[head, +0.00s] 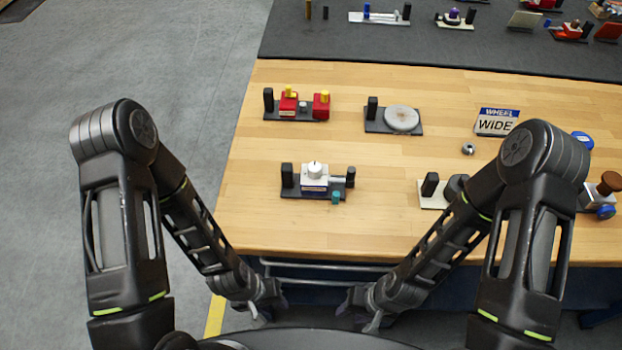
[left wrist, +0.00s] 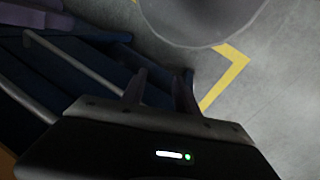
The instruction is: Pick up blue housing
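I cannot tell for sure which thing is the blue housing. A blue round part (head: 582,141) lies at the right of the wooden table, partly hidden by my right arm. Another blue round part (head: 606,211) sits on a grey fixture below it. A small block with a white top and a dark blue lower band (head: 314,184) stands on a dark base at the near left. My left gripper (head: 268,305) hangs low beyond the table's near edge, empty, its fingers apart in the left wrist view (left wrist: 159,92). My right gripper (head: 359,312) hangs there too, fingers apart and empty.
The wooden table (head: 390,230) holds a red fixture (head: 304,104), a round grey disc (head: 401,117) on a dark plate, and a sign (head: 497,121). A dark mat (head: 420,48) with more fixtures lies behind. The table's middle is clear.

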